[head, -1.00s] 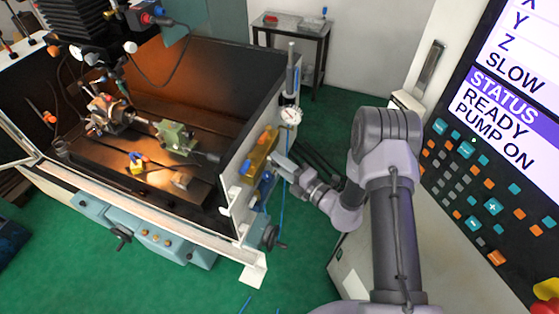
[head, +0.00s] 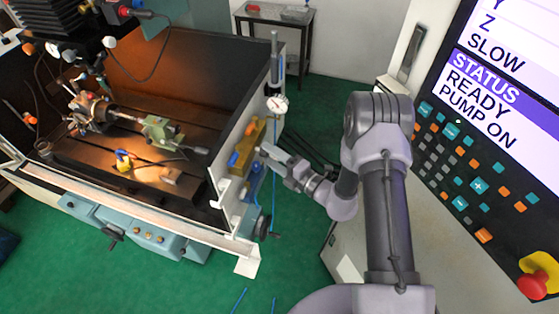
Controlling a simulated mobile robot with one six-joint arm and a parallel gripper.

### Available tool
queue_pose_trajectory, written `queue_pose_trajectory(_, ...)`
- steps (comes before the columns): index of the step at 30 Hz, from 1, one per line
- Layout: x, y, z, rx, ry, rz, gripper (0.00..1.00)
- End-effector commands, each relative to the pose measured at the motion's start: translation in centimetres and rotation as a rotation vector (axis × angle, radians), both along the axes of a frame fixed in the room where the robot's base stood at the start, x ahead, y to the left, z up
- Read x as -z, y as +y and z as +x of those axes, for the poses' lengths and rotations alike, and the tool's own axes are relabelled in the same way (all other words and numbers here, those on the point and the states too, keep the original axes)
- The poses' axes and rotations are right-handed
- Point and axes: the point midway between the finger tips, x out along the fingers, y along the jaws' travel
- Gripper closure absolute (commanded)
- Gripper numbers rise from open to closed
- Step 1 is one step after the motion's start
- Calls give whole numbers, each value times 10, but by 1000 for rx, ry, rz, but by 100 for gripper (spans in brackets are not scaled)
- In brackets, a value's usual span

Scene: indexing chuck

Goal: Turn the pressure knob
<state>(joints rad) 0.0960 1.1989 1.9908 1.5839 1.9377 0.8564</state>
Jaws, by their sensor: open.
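A white-faced pressure gauge (head: 277,104) hangs on the outer right wall of the machine in the head view. Below it a yellow block (head: 243,148) carries an orange knob (head: 251,129) and a blue knob (head: 233,159). A blue unit (head: 254,182) is mounted under the block. I cannot tell which part is the pressure knob. My gripper (head: 266,150) is open, reaching in from the right, with its tips close to the right side of the yellow block. Whether they touch anything is too small to tell. The fingers partly cover this area.
The machine's white side wall (head: 226,185) stands left of my gripper. A handwheel (head: 264,227) juts out below. Blue hoses hang beside the wall. A control console (head: 470,160) with a screen and a red stop button (head: 532,286) is at right. Green floor is open in front.

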Motion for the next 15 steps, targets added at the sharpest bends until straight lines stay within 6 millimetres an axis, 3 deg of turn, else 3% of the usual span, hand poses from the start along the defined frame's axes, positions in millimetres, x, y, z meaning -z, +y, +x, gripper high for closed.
queue_pose_trajectory(7, 0, -53, -46, 7, 3, 1, 44)
queue_pose_trajectory(15, -1, -77, -70, 1, 0, 0, 44)
